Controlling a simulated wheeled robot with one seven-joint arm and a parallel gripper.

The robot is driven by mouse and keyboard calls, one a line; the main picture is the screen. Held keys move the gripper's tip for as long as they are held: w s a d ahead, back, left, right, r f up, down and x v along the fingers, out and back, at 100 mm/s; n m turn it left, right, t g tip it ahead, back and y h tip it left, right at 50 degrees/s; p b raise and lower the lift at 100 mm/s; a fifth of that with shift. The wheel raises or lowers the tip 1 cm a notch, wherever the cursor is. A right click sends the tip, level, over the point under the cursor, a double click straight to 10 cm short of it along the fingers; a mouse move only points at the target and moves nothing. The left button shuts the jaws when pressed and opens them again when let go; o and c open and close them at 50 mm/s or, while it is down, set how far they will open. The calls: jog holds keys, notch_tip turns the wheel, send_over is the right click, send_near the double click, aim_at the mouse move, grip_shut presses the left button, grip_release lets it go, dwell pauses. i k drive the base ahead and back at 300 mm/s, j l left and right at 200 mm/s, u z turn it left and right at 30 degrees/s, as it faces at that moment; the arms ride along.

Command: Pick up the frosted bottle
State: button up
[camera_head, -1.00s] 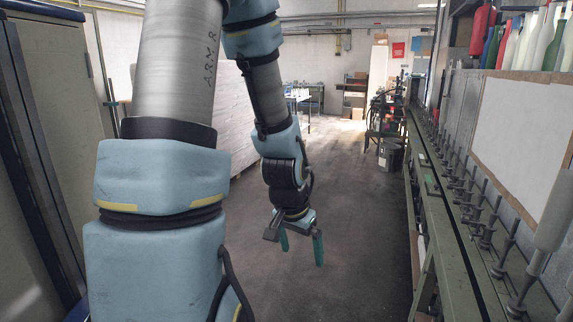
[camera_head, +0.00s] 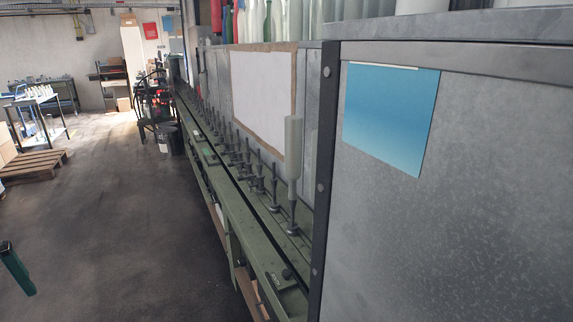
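A frosted, pale whitish bottle (camera_head: 294,150) stands upside down on a spindle of the green machine (camera_head: 230,205), right of the picture's middle. Its lower end meets the spindle, and its right side is close to the dark edge of a metal cabinet. My gripper (camera_head: 17,268) shows only as one green finger at the left edge, low over the floor and far left of the bottle. The other finger is out of view, so its opening cannot be judged.
A grey metal cabinet (camera_head: 470,190) with a blue sheet (camera_head: 390,118) fills the right side. Several bottles (camera_head: 267,20) stand on top of the machine, above a white board (camera_head: 262,95). Empty spindles run along the machine. The floor (camera_head: 120,215) left of it is clear; a pallet (camera_head: 32,165) lies farther back.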

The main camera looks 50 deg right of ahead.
aim_at(292, 124)
jog(key=i+z, duration=0.15)
jog(key=z, duration=0.3)
jog(key=i+z, duration=0.15)
jog(key=z, duration=0.25)
jog(key=i+j+z, duration=0.1)
jog(key=z, duration=0.35)
jog(key=i+j+z, duration=0.4)
jog(key=i+j, duration=0.8)
jog(key=i, duration=0.15)
